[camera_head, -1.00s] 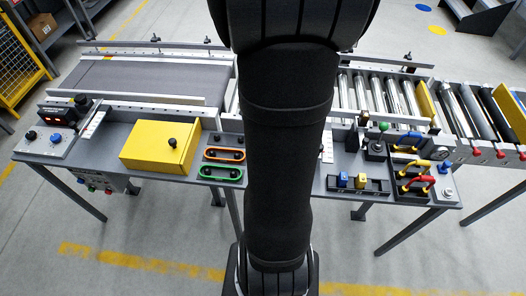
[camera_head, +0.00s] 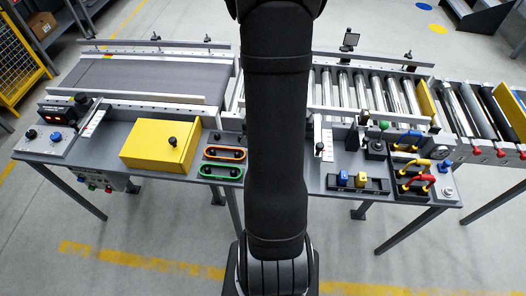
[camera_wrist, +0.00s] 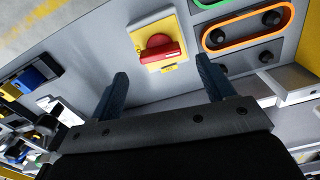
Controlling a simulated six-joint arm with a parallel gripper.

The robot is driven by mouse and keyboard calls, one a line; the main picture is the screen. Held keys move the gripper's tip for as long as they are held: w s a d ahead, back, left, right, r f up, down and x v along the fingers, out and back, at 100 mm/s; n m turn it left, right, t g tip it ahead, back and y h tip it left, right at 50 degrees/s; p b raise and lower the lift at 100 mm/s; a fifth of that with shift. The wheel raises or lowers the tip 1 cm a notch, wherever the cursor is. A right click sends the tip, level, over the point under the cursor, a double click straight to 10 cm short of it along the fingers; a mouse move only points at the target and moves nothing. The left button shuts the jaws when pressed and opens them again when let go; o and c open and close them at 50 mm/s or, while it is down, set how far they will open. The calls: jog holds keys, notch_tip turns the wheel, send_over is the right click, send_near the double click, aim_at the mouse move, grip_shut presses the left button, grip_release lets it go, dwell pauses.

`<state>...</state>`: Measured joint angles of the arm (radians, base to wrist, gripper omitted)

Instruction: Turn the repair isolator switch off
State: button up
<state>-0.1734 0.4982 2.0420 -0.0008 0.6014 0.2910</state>
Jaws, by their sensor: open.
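The isolator switch is a red rotary handle (camera_wrist: 158,52) on a yellow plate (camera_wrist: 140,36) with a grey backing, in the upper middle of the wrist view. The handle lies nearly crosswise there, slightly tilted. My gripper (camera_wrist: 161,70) is open and empty. Its two dark blue fingers are spread wide, one to the lower left and one to the lower right of the switch, apart from the handle. In the head view my arm covers the middle of the panel and I cannot see the switch or the gripper there.
An orange oval frame (camera_head: 224,147) and a green oval frame (camera_head: 219,178) with black knobs lie beside the switch area. A yellow box (camera_head: 160,144) stands further left. Blue and yellow blocks (camera_head: 352,181) and coloured loop handles (camera_head: 413,164) are right. Roller conveyor (camera_head: 375,92) behind.

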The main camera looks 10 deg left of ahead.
jog(key=shift+f, duration=2.15)
